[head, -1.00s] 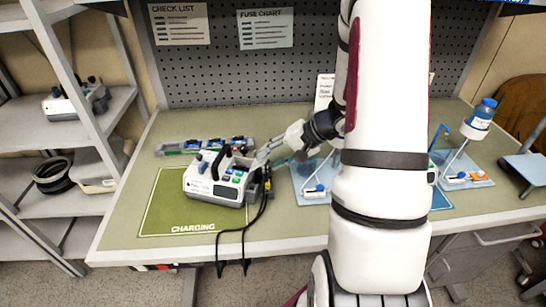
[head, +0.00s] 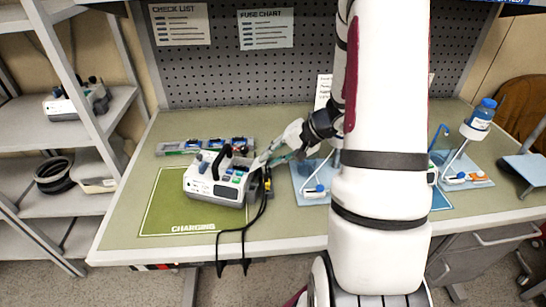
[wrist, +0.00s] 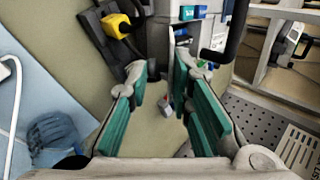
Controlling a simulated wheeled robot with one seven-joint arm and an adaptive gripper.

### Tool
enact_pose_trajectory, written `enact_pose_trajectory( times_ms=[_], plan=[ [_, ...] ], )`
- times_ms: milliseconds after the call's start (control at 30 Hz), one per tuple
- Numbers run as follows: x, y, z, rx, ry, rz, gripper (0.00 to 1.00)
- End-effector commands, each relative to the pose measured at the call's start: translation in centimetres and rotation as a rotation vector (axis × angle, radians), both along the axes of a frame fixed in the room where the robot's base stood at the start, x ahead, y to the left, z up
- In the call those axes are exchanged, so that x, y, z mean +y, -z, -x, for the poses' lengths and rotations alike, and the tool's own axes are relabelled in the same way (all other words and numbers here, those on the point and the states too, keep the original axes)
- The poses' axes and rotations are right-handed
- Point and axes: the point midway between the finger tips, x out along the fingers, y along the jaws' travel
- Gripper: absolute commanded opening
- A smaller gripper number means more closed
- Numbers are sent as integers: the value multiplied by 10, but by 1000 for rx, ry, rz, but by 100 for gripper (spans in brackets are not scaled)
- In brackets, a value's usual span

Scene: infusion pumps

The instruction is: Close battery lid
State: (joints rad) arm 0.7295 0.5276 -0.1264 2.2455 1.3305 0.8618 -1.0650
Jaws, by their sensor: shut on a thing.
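The white and grey infusion pump (head: 218,183) stands on the green charging mat (head: 160,222), with its black handle up. It also shows at the top of the wrist view (wrist: 190,32). My gripper (head: 258,164) reaches in from the right to the pump's right side. In the wrist view its green-padded fingers (wrist: 162,72) stand apart on either side of a grey part at the pump's side, seemingly the battery lid (wrist: 158,45), and are shut on it. How far the lid stands open is hidden by the fingers.
A tray of batteries (head: 205,146) lies behind the pump. A blue mat (head: 312,180) with a pole stand lies to the right.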

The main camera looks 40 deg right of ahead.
Motion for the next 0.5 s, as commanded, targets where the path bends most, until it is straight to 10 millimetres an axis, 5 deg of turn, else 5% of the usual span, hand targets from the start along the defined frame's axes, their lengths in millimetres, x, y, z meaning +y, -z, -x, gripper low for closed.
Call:
enact_pose_trajectory(
  times_ms=[500],
  plan=[
    [10,-18,-10,206,-9,162,0]
  ],
)
